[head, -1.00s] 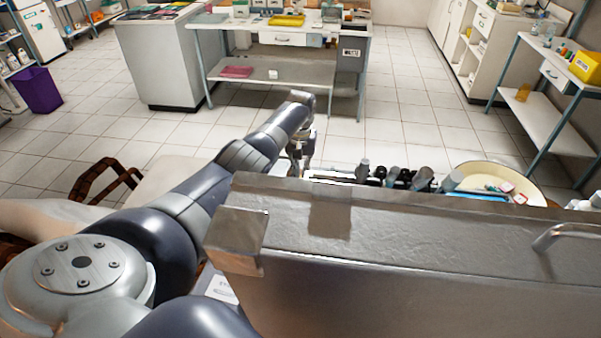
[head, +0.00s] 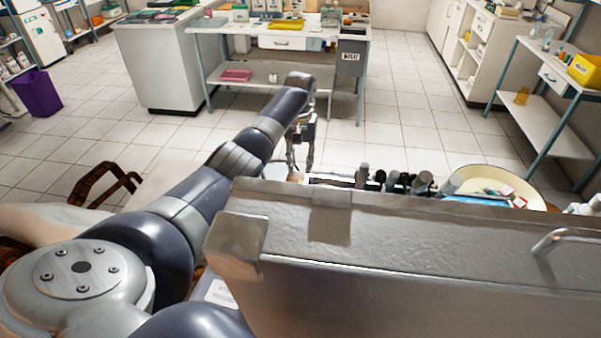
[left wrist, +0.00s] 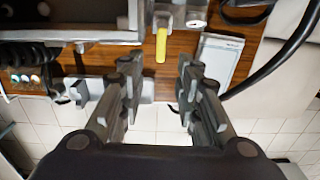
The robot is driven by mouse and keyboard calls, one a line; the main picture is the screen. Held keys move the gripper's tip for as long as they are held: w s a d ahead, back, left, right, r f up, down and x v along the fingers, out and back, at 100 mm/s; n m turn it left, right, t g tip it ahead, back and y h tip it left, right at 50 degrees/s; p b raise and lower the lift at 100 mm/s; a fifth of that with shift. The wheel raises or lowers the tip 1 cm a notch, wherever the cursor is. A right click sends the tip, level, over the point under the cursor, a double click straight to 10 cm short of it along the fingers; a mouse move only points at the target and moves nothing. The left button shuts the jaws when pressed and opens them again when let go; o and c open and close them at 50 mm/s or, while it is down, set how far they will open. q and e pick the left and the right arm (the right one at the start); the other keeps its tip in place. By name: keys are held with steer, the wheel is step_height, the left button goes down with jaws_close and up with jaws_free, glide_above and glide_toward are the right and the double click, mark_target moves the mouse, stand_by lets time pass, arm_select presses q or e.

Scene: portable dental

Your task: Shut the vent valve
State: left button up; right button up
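A yellow lever (left wrist: 161,45), which looks like the vent valve's handle, hangs at the edge of a brown wooden surface in the left wrist view. It points toward my gripper, and grey metal fittings (left wrist: 165,18) sit above it. My left gripper (left wrist: 158,70) is open and empty, its fingers spread to either side below the lever, apart from it. In the head view my left gripper (head: 302,160) points down behind the metal case, and the lever is hidden there. My right gripper is in neither view.
The large grey metal case (head: 420,225) fills the front right. A row of dark-handled instruments (head: 395,182) and a round cream basin (head: 500,183) lie behind it. A white card (left wrist: 217,60) and black cable (left wrist: 285,50) lie right of the lever.

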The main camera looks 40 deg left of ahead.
arm_select(q)
step_height(320, 180, up, 6)
steer(key=shift+f, duration=0.1)
stand_by(0.7)
